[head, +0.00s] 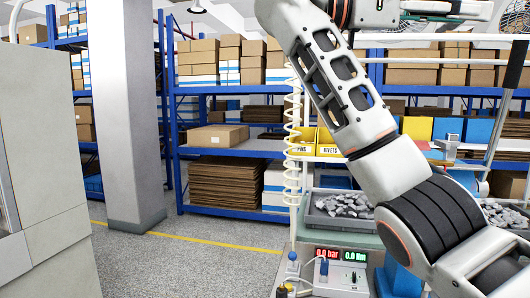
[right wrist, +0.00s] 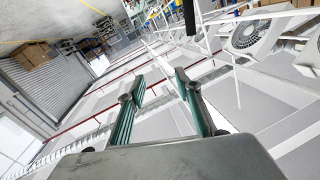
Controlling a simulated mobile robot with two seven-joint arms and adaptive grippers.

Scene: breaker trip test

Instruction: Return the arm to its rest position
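My right arm (head: 345,95) crosses the right half of the head view, rising from the lower right corner to the top edge. My right gripper (head: 470,10) is high at the top right of the head view, partly cut off by the frame. In the right wrist view its two green-grey fingers (right wrist: 159,78) stand apart with nothing between them. The gripper is clear of the bench and tilted up toward the ceiling and far walls. My left gripper is in neither view.
A bench holds a control box (head: 340,278) with red and green displays, a grey bin of metal parts (head: 340,222), and yellow bins (head: 303,141). A coiled white hose (head: 293,120) hangs beside my arm. Blue shelving (head: 230,152) stands behind; a pillar (head: 127,110) and grey cabinet (head: 45,150) are left.

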